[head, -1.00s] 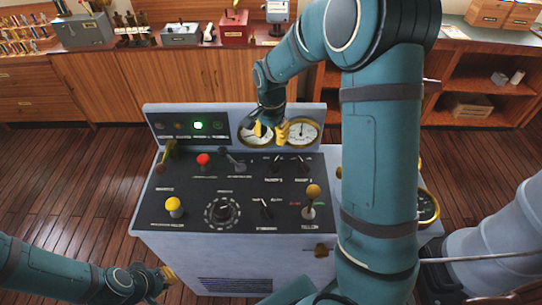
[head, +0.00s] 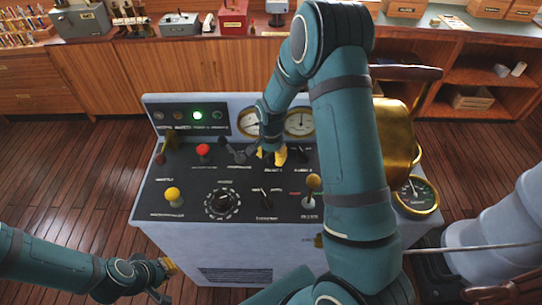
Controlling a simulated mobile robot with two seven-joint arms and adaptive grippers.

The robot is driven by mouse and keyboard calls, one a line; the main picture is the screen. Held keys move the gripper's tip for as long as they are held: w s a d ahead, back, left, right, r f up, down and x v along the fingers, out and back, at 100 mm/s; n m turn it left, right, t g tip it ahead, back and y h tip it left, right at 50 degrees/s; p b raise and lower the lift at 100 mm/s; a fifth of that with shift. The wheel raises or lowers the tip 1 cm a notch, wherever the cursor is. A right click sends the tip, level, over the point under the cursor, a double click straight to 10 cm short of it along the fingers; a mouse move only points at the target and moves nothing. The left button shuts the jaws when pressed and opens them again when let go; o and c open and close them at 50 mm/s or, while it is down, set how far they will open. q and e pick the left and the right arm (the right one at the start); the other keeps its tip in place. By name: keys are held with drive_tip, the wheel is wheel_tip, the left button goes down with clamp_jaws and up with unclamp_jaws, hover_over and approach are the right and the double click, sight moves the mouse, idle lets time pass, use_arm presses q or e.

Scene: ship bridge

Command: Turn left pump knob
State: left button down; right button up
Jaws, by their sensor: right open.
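The control console (head: 180,235) stands in front of me with a dark, sloped panel. My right gripper (head: 271,156) is open and points down over the panel's upper middle. Its yellow fingertips are at the left pump knob, above the left of two pump labels. The gripper mostly hides this knob, so contact and the knob's angle cannot be told. The right pump knob (head: 303,156) is visible just to the right of the fingers. My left gripper (head: 167,281) is low at the left, off the console's front; its opening is unclear.
A red knob (head: 203,150) and a grey lever (head: 236,154) are left of the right gripper. Gauges (head: 299,122) stand behind. A brass binnacle-like housing (head: 396,140) is at right.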

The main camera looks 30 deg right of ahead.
clamp_jaws()
drive_tip(key=shift+s, duration=0.1)
idle(0.4)
drive_tip(key=n, duration=0.1)
drive_tip(key=n+b, duration=0.1)
drive_tip(key=n, duration=0.1)
drive_tip(key=n+b, duration=0.1)
drive_tip(key=n, duration=0.1)
drive_tip(key=shift+s+d+f, duration=0.15)
drive_tip(key=shift+s+d, duration=0.15)
drive_tip(key=n, duration=0.2)
drive_tip(key=n+b, duration=0.1)
drive_tip(key=n, duration=0.1)
drive_tip(key=shift+s+d, duration=0.1)
drive_tip(key=shift+d, duration=0.1)
drive_tip(key=shift+s+d+n, duration=0.1)
drive_tip(key=shift+d+n, duration=0.15)
drive_tip(key=shift+n, duration=1.25)
